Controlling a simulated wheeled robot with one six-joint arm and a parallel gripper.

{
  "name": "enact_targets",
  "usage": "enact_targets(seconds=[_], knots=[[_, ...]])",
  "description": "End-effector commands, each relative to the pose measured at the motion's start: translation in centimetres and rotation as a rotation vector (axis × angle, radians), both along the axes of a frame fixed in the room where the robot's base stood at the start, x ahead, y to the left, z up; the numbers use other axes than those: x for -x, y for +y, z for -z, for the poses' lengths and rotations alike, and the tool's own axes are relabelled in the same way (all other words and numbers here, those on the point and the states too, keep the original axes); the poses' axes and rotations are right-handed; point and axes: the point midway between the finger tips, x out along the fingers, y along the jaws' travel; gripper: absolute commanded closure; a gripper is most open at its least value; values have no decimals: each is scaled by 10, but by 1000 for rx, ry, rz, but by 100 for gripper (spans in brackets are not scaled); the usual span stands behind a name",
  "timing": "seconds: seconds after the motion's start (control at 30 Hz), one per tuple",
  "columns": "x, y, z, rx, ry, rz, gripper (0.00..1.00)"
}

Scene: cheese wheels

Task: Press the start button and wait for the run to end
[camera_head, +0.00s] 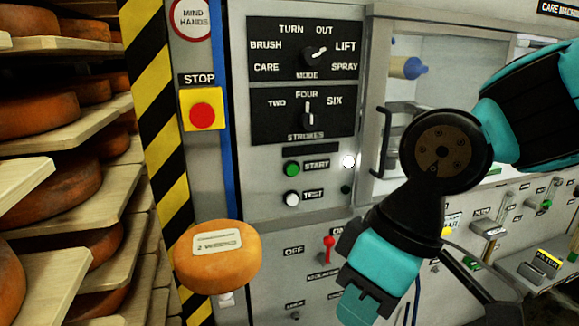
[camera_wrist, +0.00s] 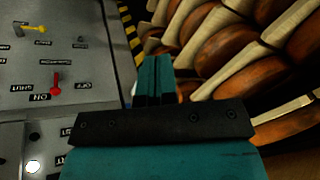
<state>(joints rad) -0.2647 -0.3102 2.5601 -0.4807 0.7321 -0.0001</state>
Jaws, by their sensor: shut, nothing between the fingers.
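The green START button (camera_head: 292,168) is on the grey machine panel (camera_head: 262,222), below the STROKES dial (camera_head: 308,114). A white TEST button (camera_head: 291,198) sits below it. A bright white lamp (camera_head: 348,161) is to the right of START, with a dark green one (camera_head: 346,189) under it. My gripper (camera_head: 357,306) is low and right of the START button, clear of it. In the wrist view its teal fingers (camera_wrist: 154,80) are together with nothing between them. The START button cannot be made out in the wrist view.
A red STOP button (camera_head: 203,116) is on the post at left. An orange cheese wheel (camera_head: 217,268) with a label stands in front of the panel. A red lever (camera_head: 328,250) sits near my gripper; it also shows in the wrist view (camera_wrist: 55,85). Cheese shelves (camera_head: 70,140) fill the left.

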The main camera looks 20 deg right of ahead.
Motion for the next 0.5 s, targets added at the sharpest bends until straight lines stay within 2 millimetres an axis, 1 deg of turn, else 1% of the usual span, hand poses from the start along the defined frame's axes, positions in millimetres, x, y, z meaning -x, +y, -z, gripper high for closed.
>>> enact_targets(seconds=[0.2,0.27,0.37,0.47,0.5], knots=[[0,0,0,-1,-1,-1,100],[-5,2,-1,-13,-8,-1,100],[-27,9,-3,-73,-43,-7,100],[-69,18,-4,-185,-129,-4,100],[-90,20,-4,-235,-179,5,100]])
